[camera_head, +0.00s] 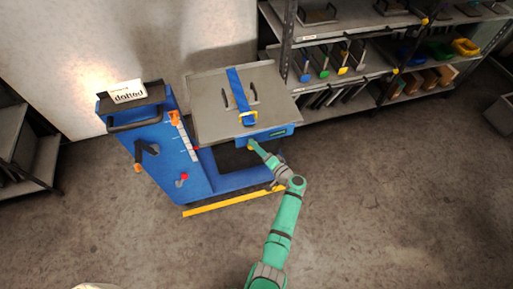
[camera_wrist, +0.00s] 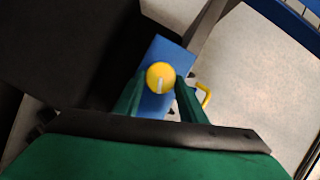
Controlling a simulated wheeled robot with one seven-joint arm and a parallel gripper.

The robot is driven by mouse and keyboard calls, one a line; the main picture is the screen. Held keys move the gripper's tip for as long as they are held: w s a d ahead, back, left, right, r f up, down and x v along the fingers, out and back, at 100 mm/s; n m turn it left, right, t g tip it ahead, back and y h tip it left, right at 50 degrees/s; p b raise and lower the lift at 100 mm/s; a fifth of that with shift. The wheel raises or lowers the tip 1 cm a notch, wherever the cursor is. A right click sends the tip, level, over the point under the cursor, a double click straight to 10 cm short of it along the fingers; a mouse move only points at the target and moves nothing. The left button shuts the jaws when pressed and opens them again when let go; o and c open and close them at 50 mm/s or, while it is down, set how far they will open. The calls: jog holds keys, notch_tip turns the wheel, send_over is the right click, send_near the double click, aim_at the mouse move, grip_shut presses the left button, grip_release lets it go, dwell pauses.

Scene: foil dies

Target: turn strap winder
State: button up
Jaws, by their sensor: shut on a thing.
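The strap winder shows as a round yellow knob with a pale line across it (camera_wrist: 161,77) in the wrist view, set on a blue block. In the head view a small yellow spot shows at the gripper's tip, on the front edge of the tilted grey plate. My gripper (camera_wrist: 158,92) has its two green fingers on either side of the knob, shut on it. In the head view my gripper (camera_head: 252,146) reaches this front edge from below. A blue strap (camera_head: 237,88) runs down the middle of the grey plate (camera_head: 207,115) between two dark handles.
The plate belongs to a blue cart (camera_head: 165,163) with a sign reading "dotted" (camera_head: 127,92) on its left top. A yellow bar (camera_head: 215,204) lies low in front. Shelves (camera_head: 345,75) with dies and bins stand behind right. The floor at right is clear.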

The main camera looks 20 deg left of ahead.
dwell(0.4)
jog(key=o, duration=1)
jog(key=shift+d, duration=0.1)
jog(key=v, duration=1)
jog(key=shift+s+d, duration=0.2)
jog(key=shift+d, duration=0.1)
